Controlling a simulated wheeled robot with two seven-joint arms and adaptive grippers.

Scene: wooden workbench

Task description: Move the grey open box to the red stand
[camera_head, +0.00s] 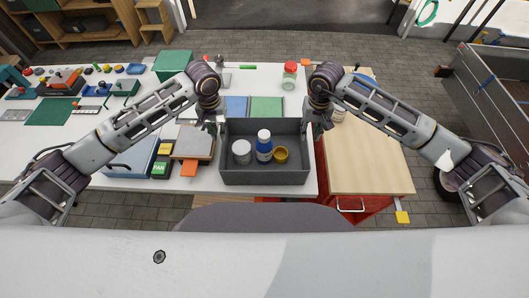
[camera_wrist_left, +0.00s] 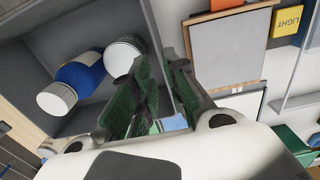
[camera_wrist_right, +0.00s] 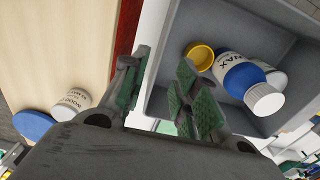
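The grey open box (camera_head: 265,177) sits on the white table near its front edge. It holds a white jar (camera_head: 241,151), a blue bottle with a white cap (camera_head: 264,148) and a yellow cup (camera_head: 281,155). The red stand (camera_head: 368,205) is right of the table, with a light wooden top (camera_head: 365,165). My left gripper (camera_head: 214,123) is at the box's left wall, its open fingers (camera_wrist_left: 160,85) on either side of the wall. My right gripper (camera_head: 317,122) is at the right wall, its open fingers (camera_wrist_right: 160,85) astride that wall with a visible gap.
A white tub (camera_wrist_right: 72,100) stands on the wooden top near its far left corner; most of the top is clear. Left of the box lie a grey-topped board (camera_head: 193,142) and a yellow-green FAN box (camera_head: 160,165). Blue and green panels (camera_head: 266,106) lie behind the box.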

